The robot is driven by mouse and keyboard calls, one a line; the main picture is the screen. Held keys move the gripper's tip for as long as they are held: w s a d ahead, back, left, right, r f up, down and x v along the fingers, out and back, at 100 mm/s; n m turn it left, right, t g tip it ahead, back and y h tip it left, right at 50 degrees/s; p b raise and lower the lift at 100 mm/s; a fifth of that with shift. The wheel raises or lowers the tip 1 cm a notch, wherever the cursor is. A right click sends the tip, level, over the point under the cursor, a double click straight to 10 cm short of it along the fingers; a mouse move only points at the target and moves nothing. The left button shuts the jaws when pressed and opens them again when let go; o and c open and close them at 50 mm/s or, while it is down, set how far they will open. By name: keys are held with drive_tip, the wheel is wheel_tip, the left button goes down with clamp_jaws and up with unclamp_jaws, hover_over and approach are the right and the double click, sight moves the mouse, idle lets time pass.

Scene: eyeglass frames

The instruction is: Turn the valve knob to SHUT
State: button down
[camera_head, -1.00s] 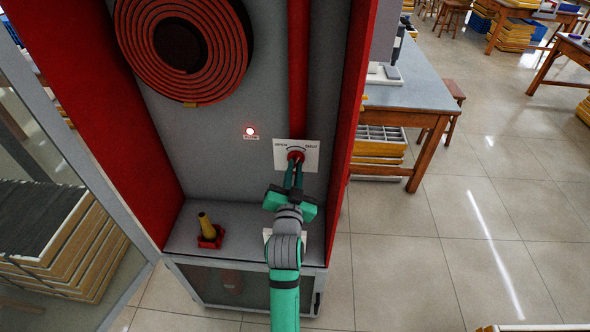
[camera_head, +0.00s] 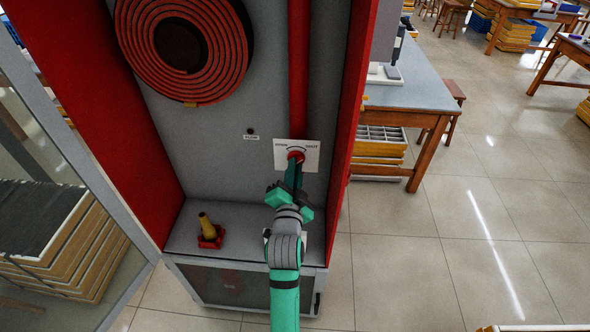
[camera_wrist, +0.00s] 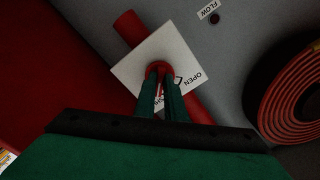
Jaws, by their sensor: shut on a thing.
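The red valve knob (camera_head: 295,157) sits on a white plate (camera_head: 311,148) marked OPEN on the left and SHUT on the right, in front of the red pipe. My green gripper (camera_head: 293,172) reaches up to the knob and is shut on it. In the wrist view the two fingers (camera_wrist: 161,82) close around the red knob (camera_wrist: 158,69), and the plate (camera_wrist: 135,75) looks tilted, with OPEN at its right. The fingers hide most of the knob and part of the plate's lettering. The FLOW lamp (camera_head: 250,131) is dark.
A coiled red hose (camera_head: 183,45) hangs at the upper left of the cabinet. A yellow nozzle (camera_head: 206,226) stands on a red base on the cabinet shelf. Red side walls (camera_head: 354,110) flank the work space. A vertical red pipe (camera_head: 298,70) runs above the plate.

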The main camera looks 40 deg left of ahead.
drive_tip(key=c, duration=1.8)
unclamp_jaws()
drive_tip(key=shift+s, duration=0.1)
drive_tip(key=v, duration=1)
drive_tip(key=shift+s+d, duration=0.2)
drive_tip(key=shift+s, duration=0.1)
drive_tip(key=shift+w+f, duration=0.1)
